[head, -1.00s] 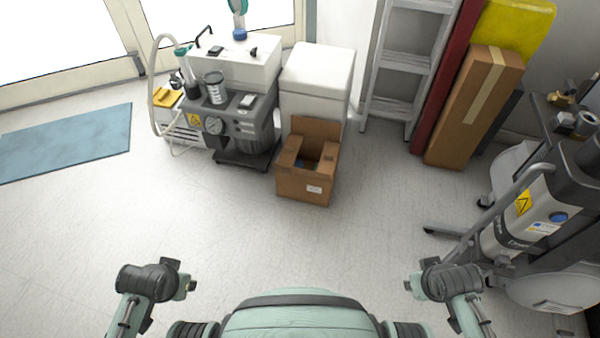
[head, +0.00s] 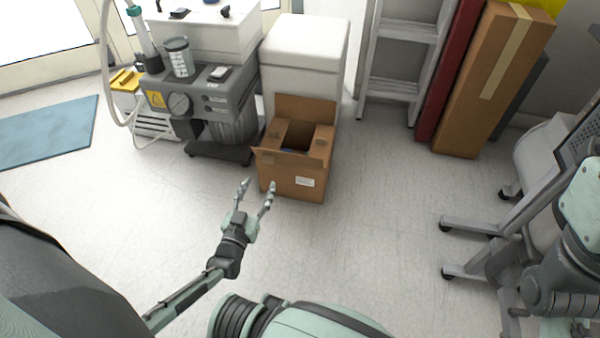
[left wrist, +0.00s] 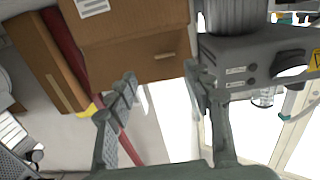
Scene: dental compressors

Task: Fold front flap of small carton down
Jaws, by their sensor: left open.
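The small brown carton (head: 294,185) stands on the floor in front of a white cabinet, its top partly open. Its back flap (head: 305,108) stands up, and its front flap (head: 288,158) sticks out along the front top edge. My left gripper (head: 256,185) is open and empty, in front of the carton's lower left front in the head view. In the left wrist view the carton (left wrist: 130,22) and the front flap (left wrist: 135,58) lie beyond the open fingers (left wrist: 160,75), with a gap visible between the fingers. Contact cannot be told. My right gripper is out of view.
A grey compressor (head: 205,98) stands left of the carton, beside the white cabinet (head: 304,50). A ladder (head: 404,60) and a tall cardboard box (head: 490,85) lean at the back right. A wheeled machine's legs (head: 470,227) reach in at the right. The floor between is clear.

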